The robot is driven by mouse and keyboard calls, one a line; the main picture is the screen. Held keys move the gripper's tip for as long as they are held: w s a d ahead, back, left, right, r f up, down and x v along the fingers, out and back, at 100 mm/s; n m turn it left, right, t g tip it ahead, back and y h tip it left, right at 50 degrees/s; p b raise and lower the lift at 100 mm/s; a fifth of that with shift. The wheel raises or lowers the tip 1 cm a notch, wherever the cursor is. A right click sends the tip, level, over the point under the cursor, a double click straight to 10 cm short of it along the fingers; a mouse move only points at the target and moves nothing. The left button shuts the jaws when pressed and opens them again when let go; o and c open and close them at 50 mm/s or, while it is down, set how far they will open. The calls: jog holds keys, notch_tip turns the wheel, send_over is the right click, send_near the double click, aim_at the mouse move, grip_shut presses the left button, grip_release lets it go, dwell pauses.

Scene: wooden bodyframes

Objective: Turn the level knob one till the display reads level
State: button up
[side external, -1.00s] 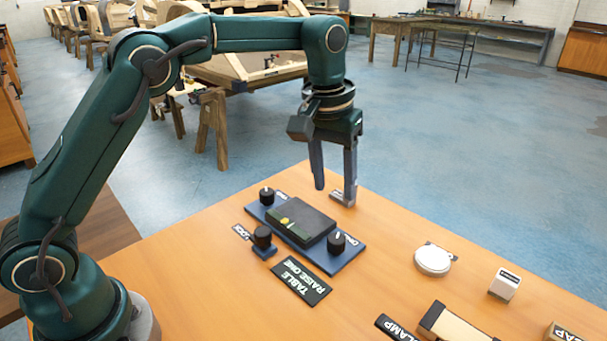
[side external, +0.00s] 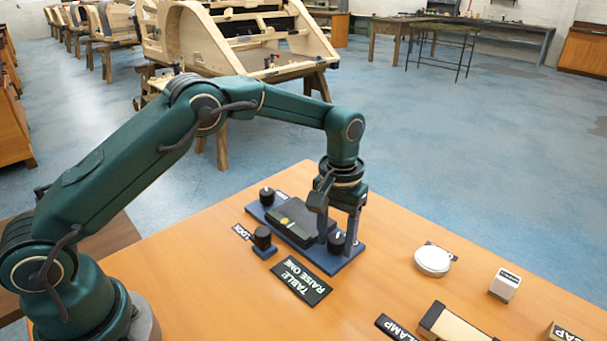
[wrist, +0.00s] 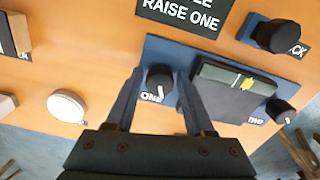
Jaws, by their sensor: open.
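The level knob one (side external: 337,240) is a black knob on the blue panel, beside the ONE label in the wrist view (wrist: 159,78). Its white pointer line faces the bottom of the wrist view. My gripper (side external: 336,238) is low over the panel, open, with one finger on each side of this knob; it also shows in the wrist view (wrist: 161,76). A gap shows beside the knob, so I see no grip. The display (side external: 298,221) is a dark box with a green strip; in the wrist view (wrist: 225,90) a yellow marker sits right of the white lines.
The second knob (wrist: 280,111) is at the panel's other end. A lock knob (side external: 262,238) and a TABLE RAISE ONE sign (side external: 301,281) lie in front of the panel. A round white button (side external: 433,260) and a white block (side external: 504,284) stand to the right.

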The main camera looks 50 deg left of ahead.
aim_at(335, 239)
jog(key=shift+c, duration=0.2)
grip_shut()
jog(key=shift+m, duration=1.7)
jog(key=shift+o, duration=0.2)
grip_release()
jog(key=shift+r, duration=0.1)
jog(key=shift+r, duration=2.55)
